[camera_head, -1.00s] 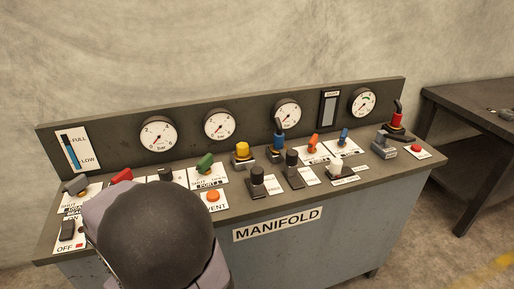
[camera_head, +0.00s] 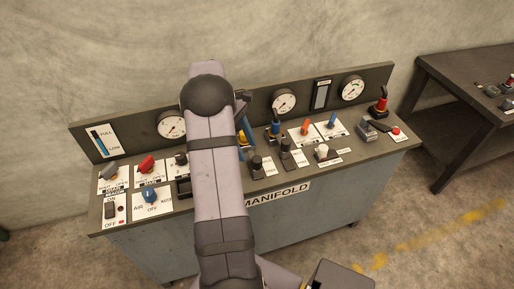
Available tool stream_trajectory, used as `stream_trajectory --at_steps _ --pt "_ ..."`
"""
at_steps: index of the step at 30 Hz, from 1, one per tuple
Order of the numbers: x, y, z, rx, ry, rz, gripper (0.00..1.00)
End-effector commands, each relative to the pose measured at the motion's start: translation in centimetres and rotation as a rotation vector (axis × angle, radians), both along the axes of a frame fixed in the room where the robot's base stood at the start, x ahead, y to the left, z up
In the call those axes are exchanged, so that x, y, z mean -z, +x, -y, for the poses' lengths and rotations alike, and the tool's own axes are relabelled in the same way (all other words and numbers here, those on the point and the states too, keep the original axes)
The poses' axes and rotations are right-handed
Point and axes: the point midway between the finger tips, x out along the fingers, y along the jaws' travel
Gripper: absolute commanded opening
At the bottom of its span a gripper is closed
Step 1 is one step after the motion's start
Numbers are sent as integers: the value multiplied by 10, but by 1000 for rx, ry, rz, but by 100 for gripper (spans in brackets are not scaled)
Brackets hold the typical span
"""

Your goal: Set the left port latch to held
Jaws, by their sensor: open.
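Two black upright knobs on small dark bases stand near the front middle of the console, the left one (camera_head: 257,164) and the right one (camera_head: 286,147), with small white labels beside them. They look like the port latches, but the label print is too small to read, so I cannot tell which setting the left one is at. My gripper (camera_head: 246,118) is mostly hidden behind my arm. A dark part of it seems to show just right of the arm, above and behind the left knob, apart from it and empty as far as visible.
A dark table (camera_head: 450,75) stands right.

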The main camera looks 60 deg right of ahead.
Motion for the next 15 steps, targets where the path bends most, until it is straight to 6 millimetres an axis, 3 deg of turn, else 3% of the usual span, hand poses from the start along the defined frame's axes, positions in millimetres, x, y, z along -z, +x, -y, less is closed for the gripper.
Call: stream_trajectory --at_steps 8,15 --pt "-4 -11 13 -4 12 -7 47" --pt "10 -17 12 -3 14 -9 47"
